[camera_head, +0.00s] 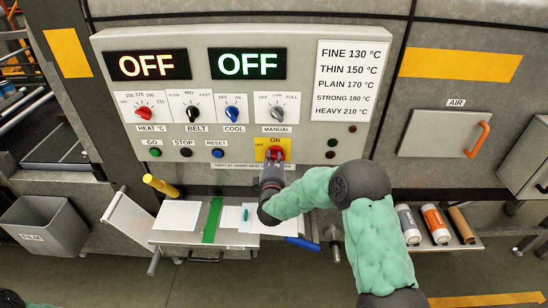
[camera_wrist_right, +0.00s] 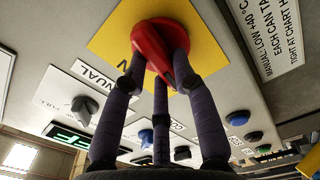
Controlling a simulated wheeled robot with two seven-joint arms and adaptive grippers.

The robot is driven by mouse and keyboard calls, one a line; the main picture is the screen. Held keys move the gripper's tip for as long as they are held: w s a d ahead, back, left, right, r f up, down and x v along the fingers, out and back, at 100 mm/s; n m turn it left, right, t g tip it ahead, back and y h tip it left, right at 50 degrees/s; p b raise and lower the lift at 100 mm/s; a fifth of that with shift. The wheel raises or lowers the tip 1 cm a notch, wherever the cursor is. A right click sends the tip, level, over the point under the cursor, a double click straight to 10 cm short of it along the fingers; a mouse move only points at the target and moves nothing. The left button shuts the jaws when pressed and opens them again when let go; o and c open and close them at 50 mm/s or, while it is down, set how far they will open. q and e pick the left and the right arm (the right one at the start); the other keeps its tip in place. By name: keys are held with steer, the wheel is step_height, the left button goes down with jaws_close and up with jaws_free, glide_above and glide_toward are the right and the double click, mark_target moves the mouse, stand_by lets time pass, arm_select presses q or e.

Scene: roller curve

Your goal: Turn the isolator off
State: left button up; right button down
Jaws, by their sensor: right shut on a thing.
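The isolator is a red rotary knob (camera_head: 274,153) on a yellow plate (camera_head: 261,143) low on the control panel. The plate reads ON above the knob and OFF to its left. My right gripper (camera_head: 273,163) reaches up to the knob from below. In the right wrist view the red knob (camera_wrist_right: 158,42) is large against the yellow plate (camera_wrist_right: 112,48), and the fingers of my right gripper (camera_wrist_right: 160,70) are closed around it. The fingers partly hide the knob, and I cannot tell exactly where it points. My left gripper is not in view.
The panel (camera_head: 300,90) carries two displays reading OFF, several dials and push buttons close to the isolator. Below are a work shelf (camera_head: 180,238) with white sheets and a green strip, a yellow handle (camera_head: 160,186), and bottles (camera_head: 435,222) at right.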

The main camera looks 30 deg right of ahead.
steer(key=shift+n+p, duration=0.3)
steer(key=shift+n, duration=0.6)
steer(key=shift+a, duration=0.1)
steer(key=c, duration=1)
jaws_free()
steer(key=shift+f, duration=0.1)
steer(key=v, duration=1.2)
